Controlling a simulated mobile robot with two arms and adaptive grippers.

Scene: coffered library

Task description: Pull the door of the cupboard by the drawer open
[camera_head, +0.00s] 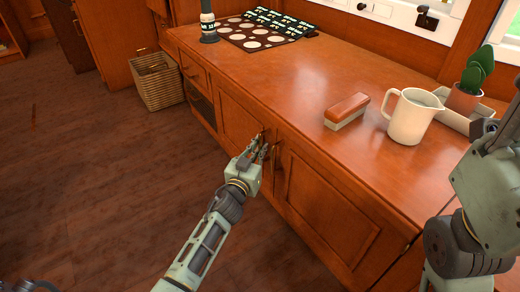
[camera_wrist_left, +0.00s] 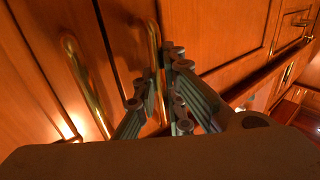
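The cupboard door (camera_head: 238,118) by the drawers is a flat reddish wood panel under the counter, and it looks closed. Its upright brass handle also shows in the left wrist view (camera_wrist_left: 154,45). My left gripper (camera_head: 262,146) is at this handle. In the left wrist view its fingers (camera_wrist_left: 160,85) converge on either side of the handle and appear shut on it, partly hiding its lower part. The drawer (camera_head: 193,72) is left of the door. My right arm shows at the right edge, but its gripper is not clearly in view.
A neighbouring door (camera_head: 325,205) has its own brass handle (camera_wrist_left: 82,80) close beside my left fingers. On the counter stand a cream pitcher (camera_head: 411,118), a red-brown block (camera_head: 347,108) and a potted cactus (camera_head: 464,98). A wicker basket (camera_head: 158,82) is on the floor. The floor before the cupboard is clear.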

